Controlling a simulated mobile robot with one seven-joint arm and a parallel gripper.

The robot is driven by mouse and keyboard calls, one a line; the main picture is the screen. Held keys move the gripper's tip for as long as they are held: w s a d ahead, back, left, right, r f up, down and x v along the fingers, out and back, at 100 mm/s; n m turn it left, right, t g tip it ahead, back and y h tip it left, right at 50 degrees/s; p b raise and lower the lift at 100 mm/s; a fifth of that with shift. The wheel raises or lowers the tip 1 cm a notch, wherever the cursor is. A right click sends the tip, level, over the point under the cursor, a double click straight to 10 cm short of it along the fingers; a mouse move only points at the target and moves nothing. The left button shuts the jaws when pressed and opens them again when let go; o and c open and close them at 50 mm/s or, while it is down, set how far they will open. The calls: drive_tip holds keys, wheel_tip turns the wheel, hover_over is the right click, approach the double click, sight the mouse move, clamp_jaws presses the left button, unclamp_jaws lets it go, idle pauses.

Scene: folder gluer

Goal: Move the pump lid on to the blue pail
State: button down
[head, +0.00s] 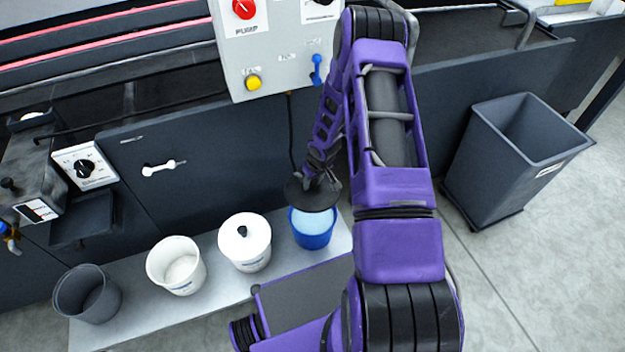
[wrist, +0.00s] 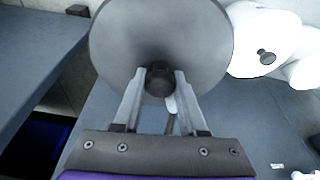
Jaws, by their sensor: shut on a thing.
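My gripper (wrist: 158,88) is shut on the knob of the pump lid (wrist: 205,45), a round dark grey disc, in the wrist view. In the head view the pump lid (head: 312,196) is held just above the blue pail (head: 312,238), over its far part. The pail stands upright on the pale bench and pale blue contents show in its open mouth. The lid looks apart from the rim, though the exact gap is hard to tell. In the wrist view the lid hides the pail.
A white pail with a black-knobbed lid (head: 245,243) stands left of the blue pail. Further left are an open white pail (head: 177,266) and a grey pail (head: 88,294). A control box (head: 276,48) hangs behind; a grey bin (head: 517,148) stands right.

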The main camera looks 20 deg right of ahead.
drive_tip(key=shift+f+b, duration=4.2)
drive_tip(key=shift+f, duration=2.7)
drive_tip(key=shift+c, duration=1.9)
unclamp_jaws()
drive_tip(key=p+v, duration=0.3)
drive_tip(key=v, duration=1.4)
drive_tip(key=shift+s+r+p, duration=0.1)
drive_tip(key=shift+r+p, duration=0.1)
drive_tip(key=shift+p, duration=0.1)
